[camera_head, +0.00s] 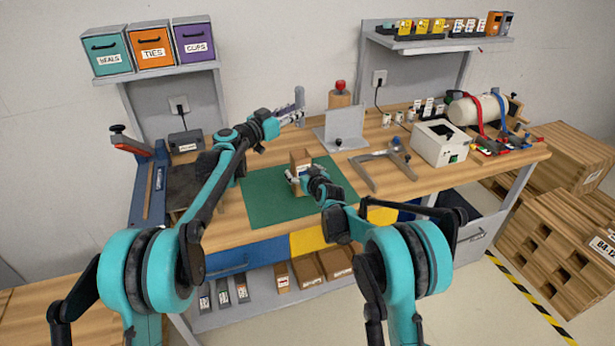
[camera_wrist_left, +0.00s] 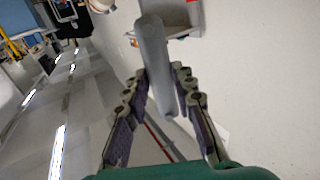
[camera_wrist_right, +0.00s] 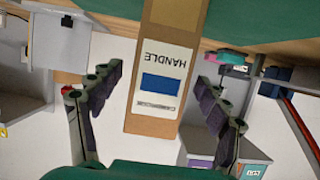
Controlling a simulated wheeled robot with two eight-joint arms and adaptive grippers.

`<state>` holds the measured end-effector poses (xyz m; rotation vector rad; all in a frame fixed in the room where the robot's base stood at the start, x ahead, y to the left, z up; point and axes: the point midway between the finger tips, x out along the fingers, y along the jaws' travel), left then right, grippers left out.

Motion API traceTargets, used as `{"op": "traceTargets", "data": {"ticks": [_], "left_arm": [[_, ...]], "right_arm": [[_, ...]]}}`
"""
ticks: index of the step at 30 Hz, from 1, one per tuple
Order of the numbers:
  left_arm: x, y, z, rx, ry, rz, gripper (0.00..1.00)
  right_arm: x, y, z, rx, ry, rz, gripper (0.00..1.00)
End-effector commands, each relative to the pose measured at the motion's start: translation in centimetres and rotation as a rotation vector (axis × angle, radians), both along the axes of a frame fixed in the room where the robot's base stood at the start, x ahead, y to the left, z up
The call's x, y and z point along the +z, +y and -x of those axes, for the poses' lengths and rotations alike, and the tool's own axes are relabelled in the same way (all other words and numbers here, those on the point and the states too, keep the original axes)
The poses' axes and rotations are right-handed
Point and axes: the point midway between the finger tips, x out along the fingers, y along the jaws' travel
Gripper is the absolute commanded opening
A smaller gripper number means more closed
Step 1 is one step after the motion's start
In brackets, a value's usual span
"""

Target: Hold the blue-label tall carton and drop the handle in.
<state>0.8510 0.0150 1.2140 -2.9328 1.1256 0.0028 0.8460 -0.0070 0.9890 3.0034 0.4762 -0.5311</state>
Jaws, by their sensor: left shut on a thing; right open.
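The tall brown carton (camera_head: 301,158) stands upright on the green mat (camera_head: 262,198). In the right wrist view the carton (camera_wrist_right: 150,127) shows a white label with the word HANDLE and a blue square. My right gripper (camera_head: 301,175) is open in front of the carton; in its wrist view the fingers (camera_wrist_right: 157,95) lie on either side of the carton, with gaps. My left gripper (camera_head: 290,112) is raised behind the mat and shut on the grey handle (camera_wrist_left: 155,60), a rounded rod. The handle (camera_head: 299,97) is above and apart from the carton. The carton's inside is not clear.
A white box (camera_head: 440,142) stands farther right. A red-knobbed wooden block (camera_head: 339,97) is at the back. The mat is otherwise clear.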

Motion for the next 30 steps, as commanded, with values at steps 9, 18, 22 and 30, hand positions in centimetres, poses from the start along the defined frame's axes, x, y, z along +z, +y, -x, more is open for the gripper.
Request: {"op": "traceTargets", "data": {"ticks": [9,18,22,30], "left_arm": [[0.0,0.0,0.0,0.000,0.000,0.000,0.00],[0.0,0.0,0.0,0.000,0.000,0.000,0.00],[0.0,0.0,0.0,0.000,0.000,0.000,0.00],[-0.4,0.0,0.0,0.000,0.000,0.000,0.00]], "right_arm": [[-0.8,0.7,-2.2,0.000,0.000,0.000,0.76],[-0.9,0.7,-2.3,0.000,0.000,0.000,0.60],[-0.9,0.7,-2.2,0.000,0.001,0.000,0.26],[-0.9,0.7,-2.2,0.000,0.001,0.000,0.23]]}}
